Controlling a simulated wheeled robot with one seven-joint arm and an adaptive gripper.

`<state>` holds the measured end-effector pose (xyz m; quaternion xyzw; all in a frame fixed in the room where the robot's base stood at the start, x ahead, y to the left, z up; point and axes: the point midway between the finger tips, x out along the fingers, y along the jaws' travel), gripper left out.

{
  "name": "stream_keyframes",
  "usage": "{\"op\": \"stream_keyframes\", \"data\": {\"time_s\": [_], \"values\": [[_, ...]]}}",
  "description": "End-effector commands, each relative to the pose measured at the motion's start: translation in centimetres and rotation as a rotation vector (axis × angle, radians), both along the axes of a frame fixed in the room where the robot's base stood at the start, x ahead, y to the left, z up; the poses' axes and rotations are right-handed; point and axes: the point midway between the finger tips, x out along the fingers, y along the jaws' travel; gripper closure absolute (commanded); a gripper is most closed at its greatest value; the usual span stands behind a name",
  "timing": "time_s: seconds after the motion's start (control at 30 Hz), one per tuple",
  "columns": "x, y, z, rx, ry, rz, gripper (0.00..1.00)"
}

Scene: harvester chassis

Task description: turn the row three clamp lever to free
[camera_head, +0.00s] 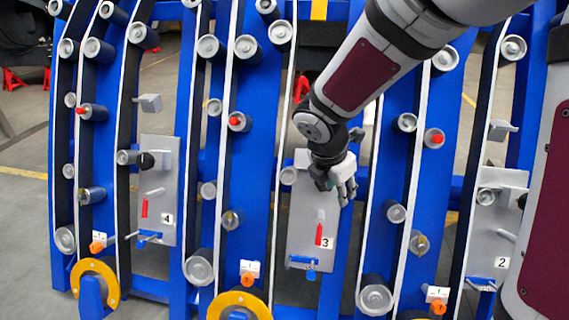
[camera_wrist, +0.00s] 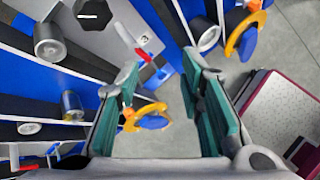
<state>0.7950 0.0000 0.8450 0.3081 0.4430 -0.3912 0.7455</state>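The grey row three plate (camera_head: 306,240), marked "3", stands upright in the middle of the head view. A small lever with a red handle (camera_head: 319,234) is on it, with a blue piece (camera_head: 303,261) near its lower edge. My gripper (camera_head: 343,192) is in front of the plate's upper part and hides what is there. In the wrist view my gripper (camera_wrist: 158,112) is open and empty, its green pads wide apart. A red-handled lever (camera_wrist: 143,54) and a black knob (camera_wrist: 95,12) show beyond the fingers, apart from them. I cannot tell which part is the clamp lever.
Plate 4 (camera_head: 166,185) is at left and plate 2 (camera_head: 488,245) at right, with similar fittings. Blue curved rails with several grey rollers stand between them. Yellow rings (camera_head: 240,304) (camera_head: 95,280) stick out low in front. Floor shows at far left.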

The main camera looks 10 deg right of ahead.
Motion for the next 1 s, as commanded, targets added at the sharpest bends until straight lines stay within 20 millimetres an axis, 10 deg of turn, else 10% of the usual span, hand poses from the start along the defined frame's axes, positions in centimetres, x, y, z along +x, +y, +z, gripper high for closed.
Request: {"op": "stream_keyframes", "data": {"time_s": [0.03,0.23,1.0], "values": [[1.4,0.7,-3.8,-0.028,0.043,0.102,0.65],[4.5,2.7,-11.4,-0.109,0.150,0.435,0.65],[8.1,1.0,-23.1,-0.137,0.189,0.560,0.65]]}}
